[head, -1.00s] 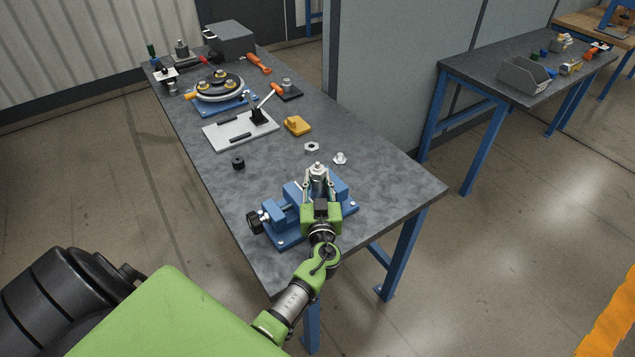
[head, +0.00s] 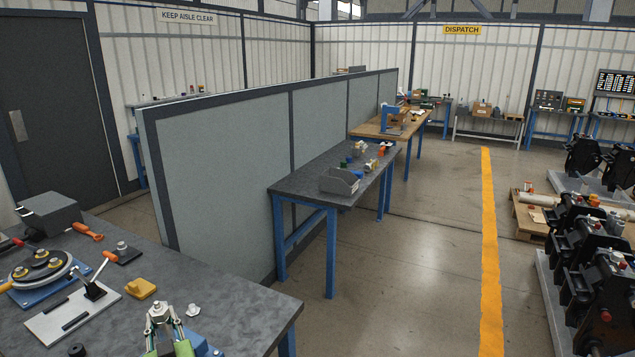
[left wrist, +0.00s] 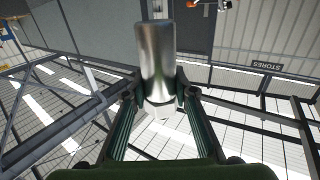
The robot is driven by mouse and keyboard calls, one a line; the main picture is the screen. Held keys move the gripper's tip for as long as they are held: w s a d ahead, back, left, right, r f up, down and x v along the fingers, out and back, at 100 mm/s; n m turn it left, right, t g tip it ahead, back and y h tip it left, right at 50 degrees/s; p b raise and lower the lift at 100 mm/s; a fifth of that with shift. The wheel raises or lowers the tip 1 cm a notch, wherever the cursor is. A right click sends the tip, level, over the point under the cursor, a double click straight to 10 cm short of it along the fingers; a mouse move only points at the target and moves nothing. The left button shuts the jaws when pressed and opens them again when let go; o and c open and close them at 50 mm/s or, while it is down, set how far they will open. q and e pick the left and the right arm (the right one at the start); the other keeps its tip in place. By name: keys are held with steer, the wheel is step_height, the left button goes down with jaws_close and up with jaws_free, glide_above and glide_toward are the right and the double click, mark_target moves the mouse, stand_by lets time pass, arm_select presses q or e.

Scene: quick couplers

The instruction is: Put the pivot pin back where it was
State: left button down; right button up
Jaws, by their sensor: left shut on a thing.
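My left gripper (head: 160,316) is at the bottom of the head view, over the near end of the grey bench (head: 235,285). It is shut on a silver metal cylinder (head: 157,306). My right gripper is not in view.
A flanged nut (head: 192,310), a yellow block (head: 140,289), a toggle-clamp plate (head: 72,313) and a round fixture (head: 40,268) are on the bench. A grey partition (head: 220,180) stands behind. Black machines (head: 590,240) and a pallet (head: 530,213) are at right, past open floor.

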arm_select(q)
steer(key=s+d+f+m+t+h+b, duration=0.1)
steer(key=s+d+m+t+h+b, duration=0.3)
steer(key=s+d, duration=0.85)
steer(key=s+d+f+m+g+h+b, duration=0.1)
steer(key=s+d+m+h+b, duration=0.2)
steer(key=s+d+h+b, duration=0.85)
steer(key=w+a+r+n+g+y+p, duration=0.1)
steer(key=w+a+n+y+p, duration=0.1)
steer(key=w+a+y+p, duration=0.3)
steer(key=w+a+r+n+g+y+p, duration=0.1)
steer(key=w+a+n+y+p, duration=0.2)
steer(key=w+a, duration=0.8)
steer(key=w+a+r+n+g+y+p, duration=0.1)
steer(key=w+a+n+y+p, duration=0.1)
steer(key=w+a+y+p, duration=0.6)
steer(key=shift+p+x, duration=0.4)
steer(key=shift+x, duration=0.6)
steer(key=shift+w+d, duration=0.15)
